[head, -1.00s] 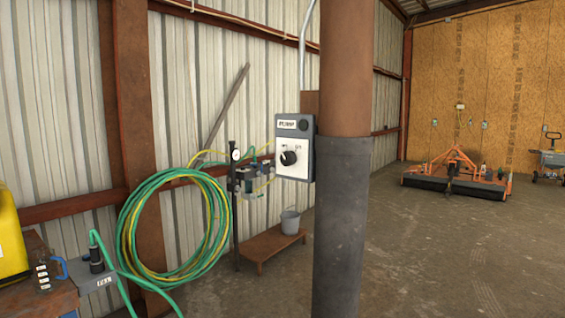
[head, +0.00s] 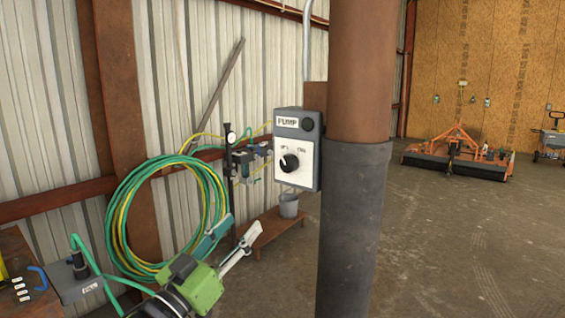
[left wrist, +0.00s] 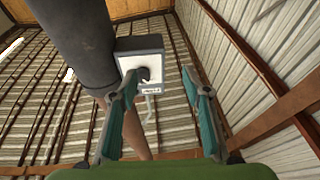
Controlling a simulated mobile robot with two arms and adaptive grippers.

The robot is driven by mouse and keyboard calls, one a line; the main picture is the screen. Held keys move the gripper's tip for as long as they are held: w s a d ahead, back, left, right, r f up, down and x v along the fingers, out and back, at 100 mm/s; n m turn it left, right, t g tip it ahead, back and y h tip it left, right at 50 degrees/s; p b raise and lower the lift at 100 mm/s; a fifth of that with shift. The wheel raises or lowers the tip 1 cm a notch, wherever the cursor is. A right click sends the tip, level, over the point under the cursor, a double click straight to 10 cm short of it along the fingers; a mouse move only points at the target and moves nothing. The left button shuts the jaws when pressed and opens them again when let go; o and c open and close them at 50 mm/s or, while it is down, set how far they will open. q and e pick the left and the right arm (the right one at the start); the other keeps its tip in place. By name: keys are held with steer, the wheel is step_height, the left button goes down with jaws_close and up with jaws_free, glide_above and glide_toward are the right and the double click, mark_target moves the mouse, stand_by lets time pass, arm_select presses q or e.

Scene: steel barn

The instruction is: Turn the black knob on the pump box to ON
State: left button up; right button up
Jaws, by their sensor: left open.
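The pump box (head: 303,133) is a grey box with a white face plate, mounted on the brown steel post. Its black knob (head: 289,162) sits low on the white plate, with a white pointer mark aimed to the upper left. The label letters beside the knob are too small to read surely. In the left wrist view the knob (left wrist: 143,74) shows ahead, between and beyond the fingertips. My left gripper (head: 238,236) is open and empty, below and to the left of the box, apart from it. It also shows in the left wrist view (left wrist: 162,88). My right gripper is not seen.
The post (head: 352,220) with its dark sleeve stands right of the box. A coiled hose (head: 118,222) hangs on the left wall. A bucket (head: 289,205) stands on a low wooden bench (head: 262,238) behind.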

arm_select(q)
steer(key=m+h, duration=0.1)
steer(key=h, duration=0.1)
glide_toward(286, 164)
steer(key=p+x, duration=0.4)
steer(key=x, duration=0.3)
steer(key=shift+w+r+p, duration=0.1)
steer(key=shift+r+p, duration=0.1)
steer(key=shift+p, duration=0.1)
steer(key=shift+w+d+r, duration=0.15)
steer(key=shift+w+d, duration=0.25)
steer(key=shift+w, duration=0.15)
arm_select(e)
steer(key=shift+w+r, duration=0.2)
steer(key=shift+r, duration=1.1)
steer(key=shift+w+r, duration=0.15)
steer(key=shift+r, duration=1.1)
arm_select(q)
steer(key=shift+c, duration=0.4)
steer(key=c, duration=1)
